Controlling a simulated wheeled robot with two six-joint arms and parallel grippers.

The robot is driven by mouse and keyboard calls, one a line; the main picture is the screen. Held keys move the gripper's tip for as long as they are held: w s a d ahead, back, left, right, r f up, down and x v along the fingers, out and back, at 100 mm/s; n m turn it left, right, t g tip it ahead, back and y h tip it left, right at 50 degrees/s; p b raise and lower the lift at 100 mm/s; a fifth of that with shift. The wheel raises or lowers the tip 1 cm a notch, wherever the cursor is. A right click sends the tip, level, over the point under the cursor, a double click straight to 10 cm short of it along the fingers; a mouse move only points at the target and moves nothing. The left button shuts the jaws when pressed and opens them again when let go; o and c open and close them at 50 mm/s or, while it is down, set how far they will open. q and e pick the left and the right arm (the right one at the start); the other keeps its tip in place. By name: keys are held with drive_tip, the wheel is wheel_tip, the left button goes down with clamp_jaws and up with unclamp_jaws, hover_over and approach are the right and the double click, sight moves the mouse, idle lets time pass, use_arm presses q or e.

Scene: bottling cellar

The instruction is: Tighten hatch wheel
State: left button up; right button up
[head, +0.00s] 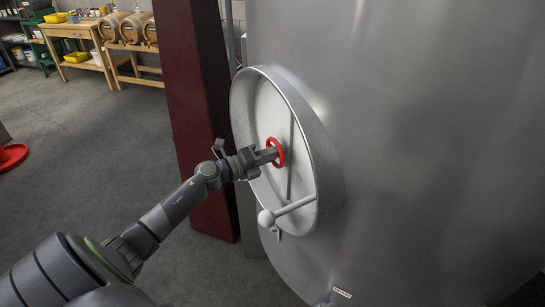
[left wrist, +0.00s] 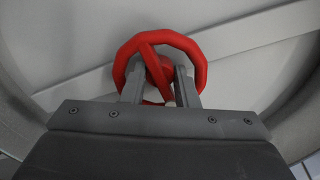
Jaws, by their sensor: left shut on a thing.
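The red hatch wheel (head: 281,152) sits at the middle of the round hatch (head: 262,112) on the big steel tank. In the left wrist view the wheel (left wrist: 200,62) fills the upper middle, with a spoke and its hub showing. My left gripper (head: 270,155) reaches it from the left. Its two fingers (left wrist: 160,88) are shut on the wheel, one on either side of its hub area. The exact contact is partly hidden by the fingers. My right gripper is in neither view.
A crossbar (left wrist: 250,40) runs behind the wheel. A handle with a round knob (head: 267,218) sticks out below it. A dark red post (head: 200,95) stands left of the tank (head: 430,120). A wooden table (head: 75,32) and barrels (head: 133,27) stand far back; the grey floor between is clear.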

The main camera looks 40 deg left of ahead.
use_arm(q)
drive_tip(key=shift+f+m, duration=0.15)
drive_tip(key=shift+m, duration=0.15)
drive_tip(key=o, duration=1)
drive_tip(key=b+v, duration=0.1)
drive_tip(key=v, duration=1.6)
drive_tip(key=shift+s+a, duration=0.2)
